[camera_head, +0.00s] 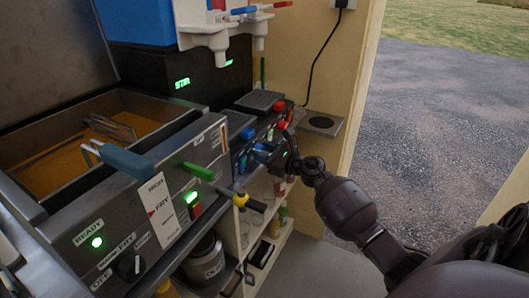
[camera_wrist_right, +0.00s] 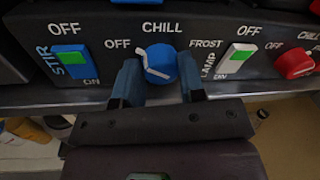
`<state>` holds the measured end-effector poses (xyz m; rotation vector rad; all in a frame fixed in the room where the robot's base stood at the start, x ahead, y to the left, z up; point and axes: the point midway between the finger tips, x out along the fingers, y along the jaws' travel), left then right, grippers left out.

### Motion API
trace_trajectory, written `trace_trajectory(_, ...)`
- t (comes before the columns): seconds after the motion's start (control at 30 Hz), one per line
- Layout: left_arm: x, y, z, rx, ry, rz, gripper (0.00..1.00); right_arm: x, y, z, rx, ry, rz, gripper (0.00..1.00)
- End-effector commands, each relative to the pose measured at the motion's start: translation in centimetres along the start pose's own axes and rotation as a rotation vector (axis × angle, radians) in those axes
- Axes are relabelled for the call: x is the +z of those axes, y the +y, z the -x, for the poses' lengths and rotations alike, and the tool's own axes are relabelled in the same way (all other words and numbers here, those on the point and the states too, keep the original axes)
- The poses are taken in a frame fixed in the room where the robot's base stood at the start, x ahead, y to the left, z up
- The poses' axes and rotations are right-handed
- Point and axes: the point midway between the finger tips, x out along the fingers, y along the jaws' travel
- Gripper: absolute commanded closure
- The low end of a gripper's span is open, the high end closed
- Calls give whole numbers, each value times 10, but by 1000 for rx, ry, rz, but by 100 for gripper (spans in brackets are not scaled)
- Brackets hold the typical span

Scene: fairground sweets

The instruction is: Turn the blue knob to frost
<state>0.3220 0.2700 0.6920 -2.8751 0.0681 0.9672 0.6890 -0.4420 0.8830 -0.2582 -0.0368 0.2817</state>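The blue knob (camera_wrist_right: 160,64) is on the dark control panel in the right wrist view, with a white pointer mark on its face. The pointer's upper end leans to the upper left, between OFF and CHILL. OFF is printed at its left, CHILL above it and FROST at its right. My right gripper (camera_wrist_right: 159,75) is open, with one finger on each side of the knob; I cannot tell whether either finger touches it. In the head view my right gripper (camera_head: 279,156) is at the front of the panel and partly hides it. My left gripper is out of view.
Beside the knob are the STIR switch (camera_wrist_right: 70,62) and the LAMP switch (camera_wrist_right: 236,62); a red knob (camera_wrist_right: 294,64) is further right. In the head view a fryer (camera_head: 150,215) with a basket stands at left.

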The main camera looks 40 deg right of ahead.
Motion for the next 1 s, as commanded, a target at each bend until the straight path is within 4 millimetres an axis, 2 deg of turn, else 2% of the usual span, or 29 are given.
trace_trajectory(0.03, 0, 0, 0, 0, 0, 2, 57, 0, 0, 0, 0, 0, 0, 82)
trace_trajectory(0.07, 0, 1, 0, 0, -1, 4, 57, 0, 0, 0, 0, 0, 0, 86)
trace_trajectory(0.47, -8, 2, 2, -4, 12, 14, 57, 3, -1, 0, 3, 7, -76, 86)
trace_trajectory(0.73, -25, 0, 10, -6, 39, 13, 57, 6, -3, 0, 8, 29, -274, 86)
trace_trajectory(1.0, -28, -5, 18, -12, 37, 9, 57, 6, -3, 0, 15, 58, -532, 86)
